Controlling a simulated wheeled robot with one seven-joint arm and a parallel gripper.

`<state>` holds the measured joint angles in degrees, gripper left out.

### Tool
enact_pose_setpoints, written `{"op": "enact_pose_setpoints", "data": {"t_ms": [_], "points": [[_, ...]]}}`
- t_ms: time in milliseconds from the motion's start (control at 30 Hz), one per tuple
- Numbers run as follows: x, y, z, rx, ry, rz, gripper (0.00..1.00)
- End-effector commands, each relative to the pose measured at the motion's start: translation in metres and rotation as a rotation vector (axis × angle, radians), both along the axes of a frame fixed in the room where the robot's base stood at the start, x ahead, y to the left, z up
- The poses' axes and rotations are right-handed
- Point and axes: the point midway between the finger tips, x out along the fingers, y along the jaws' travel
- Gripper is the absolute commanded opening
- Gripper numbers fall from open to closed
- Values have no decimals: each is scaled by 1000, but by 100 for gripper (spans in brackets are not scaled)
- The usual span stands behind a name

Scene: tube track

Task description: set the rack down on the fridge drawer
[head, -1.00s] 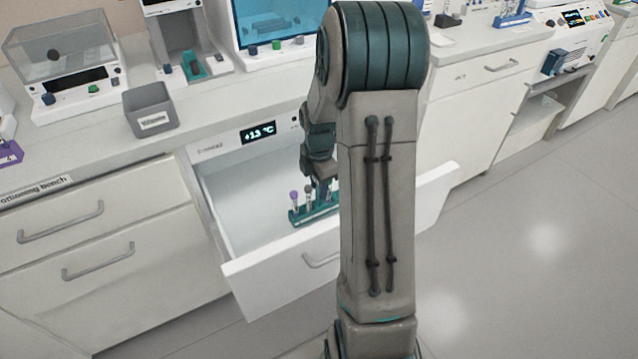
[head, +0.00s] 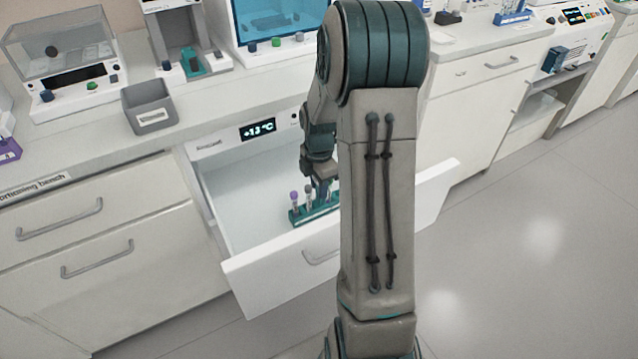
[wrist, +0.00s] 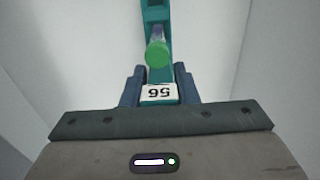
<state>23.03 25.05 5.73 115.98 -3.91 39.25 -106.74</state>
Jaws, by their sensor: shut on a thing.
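The teal rack (head: 299,217) holds upright tubes, one with a purple cap, in the head view. It is inside the open fridge drawer (head: 258,277), near the front wall; I cannot tell whether it touches the drawer floor. My gripper (wrist: 160,88) is shut on the rack in the wrist view, with blue fingers on both sides of its end. My arm hides the right part of the rack and drawer in the head view.
A grey bin (head: 150,108) stands on the bench left of the drawer. The fridge display (head: 258,129) sits above the drawer opening. The drawer's left part is clear. Instruments line the back of the bench.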

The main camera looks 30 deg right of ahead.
Motion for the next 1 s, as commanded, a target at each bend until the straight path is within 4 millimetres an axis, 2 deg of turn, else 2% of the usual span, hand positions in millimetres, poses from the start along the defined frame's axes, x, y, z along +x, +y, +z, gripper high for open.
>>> {"op": "enact_pose_setpoints", "data": {"t_ms": [367,400,467,1000], "points": [[0,0,-4,0,0,0,0],[0,0,-4,0,0,0,38],[0,0,-4,0,0,0,52],[0,0,-4,0,0,0,52]]}}
